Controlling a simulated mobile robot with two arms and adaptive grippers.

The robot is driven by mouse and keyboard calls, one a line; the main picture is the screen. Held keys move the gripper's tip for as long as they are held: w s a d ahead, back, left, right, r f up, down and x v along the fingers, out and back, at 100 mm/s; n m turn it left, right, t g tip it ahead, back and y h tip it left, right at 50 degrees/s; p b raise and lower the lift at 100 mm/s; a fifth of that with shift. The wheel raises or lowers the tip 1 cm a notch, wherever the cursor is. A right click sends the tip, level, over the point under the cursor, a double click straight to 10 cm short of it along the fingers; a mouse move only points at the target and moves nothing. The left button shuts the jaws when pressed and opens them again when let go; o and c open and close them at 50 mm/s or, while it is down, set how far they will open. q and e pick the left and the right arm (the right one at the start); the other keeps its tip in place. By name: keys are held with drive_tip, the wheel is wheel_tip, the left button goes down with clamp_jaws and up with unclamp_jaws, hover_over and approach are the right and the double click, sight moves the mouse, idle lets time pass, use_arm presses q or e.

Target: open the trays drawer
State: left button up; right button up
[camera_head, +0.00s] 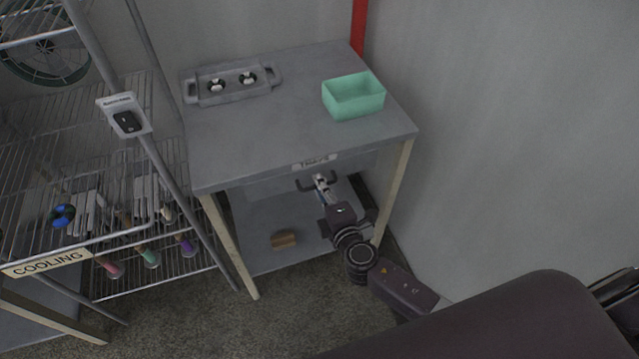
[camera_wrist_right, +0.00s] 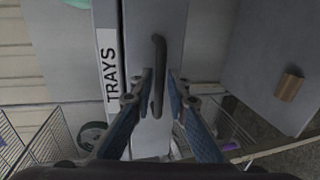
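The trays drawer (camera_wrist_right: 160,22) is the grey front under the tabletop, with a "TRAYS" label (camera_head: 315,162) along its upper edge; it looks shut. Its dark bar handle (camera_wrist_right: 158,55) also shows in the head view (camera_head: 304,187). My right gripper (camera_head: 320,181) is in front of the drawer at the handle. In the right wrist view, its two blue-grey fingers (camera_wrist_right: 162,80) are apart, one on each side of the handle, with gaps visible. Whether the fingertips reach past the bar is hard to tell. My left gripper is in neither view.
A brown block (camera_head: 284,240) lies on the lower shelf. A wire rack (camera_head: 100,180) stands left; a wall (camera_head: 510,130) is right.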

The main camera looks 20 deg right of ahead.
drive_tip(key=shift+w, duration=0.2)
clamp_jaws()
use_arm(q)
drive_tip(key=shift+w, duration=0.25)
